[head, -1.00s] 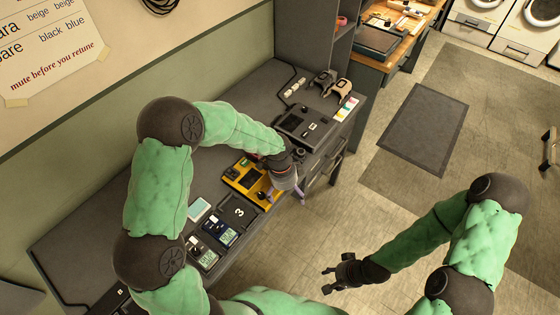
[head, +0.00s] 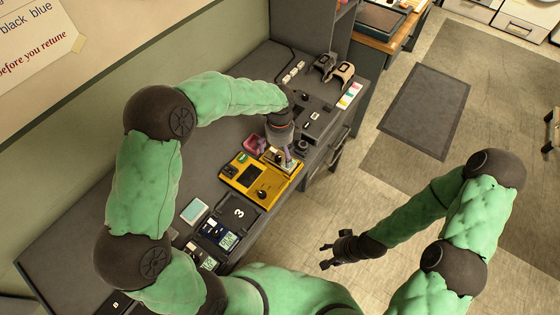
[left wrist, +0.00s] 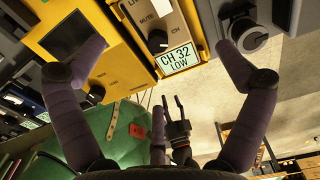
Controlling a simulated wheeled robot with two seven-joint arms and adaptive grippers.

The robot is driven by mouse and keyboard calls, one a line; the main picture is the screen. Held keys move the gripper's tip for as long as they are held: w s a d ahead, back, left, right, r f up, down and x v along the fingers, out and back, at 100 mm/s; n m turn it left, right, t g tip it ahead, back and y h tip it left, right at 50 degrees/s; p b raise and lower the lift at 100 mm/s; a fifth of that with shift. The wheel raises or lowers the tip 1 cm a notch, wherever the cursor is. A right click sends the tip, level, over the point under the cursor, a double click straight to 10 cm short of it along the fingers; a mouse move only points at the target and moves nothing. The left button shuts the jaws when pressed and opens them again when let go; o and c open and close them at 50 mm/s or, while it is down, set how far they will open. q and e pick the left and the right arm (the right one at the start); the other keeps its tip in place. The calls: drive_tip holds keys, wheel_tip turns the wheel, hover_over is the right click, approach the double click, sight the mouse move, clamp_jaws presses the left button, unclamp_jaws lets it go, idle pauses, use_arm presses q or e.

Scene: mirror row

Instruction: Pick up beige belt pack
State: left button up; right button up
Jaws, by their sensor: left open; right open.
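In the head view, the pack (head: 286,168) is partly hidden under my left gripper (head: 286,158). My left gripper (left wrist: 150,60) is open, with one finger on each side of the pack in the wrist view; I cannot tell whether they touch it. My right gripper (head: 338,252) is open and empty over the floor, off the counter's front.
The yellow unit (head: 240,172) sits directly beside the pack. A pink container (head: 254,145) stands behind it. A dark tray marked 3 (head: 240,212) and blue-faced packs (head: 218,232) lie nearer. A grey device (head: 316,116) and headsets (head: 334,70) are farther along the counter.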

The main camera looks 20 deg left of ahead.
sight(278, 159)
use_arm(q)
drive_tip(key=f, duration=0.1)
drive_tip(key=f+b, duration=0.1)
drive_tip(key=f, duration=0.1)
drive_tip(key=f+b, duration=0.1)
drive_tip(key=f, duration=0.1)
drive_tip(key=shift+a+f, duration=0.1)
drive_tip(key=shift+a, duration=0.15)
drive_tip(key=c, duration=1.3)
drive_tip(key=shift+o, duration=0.2)
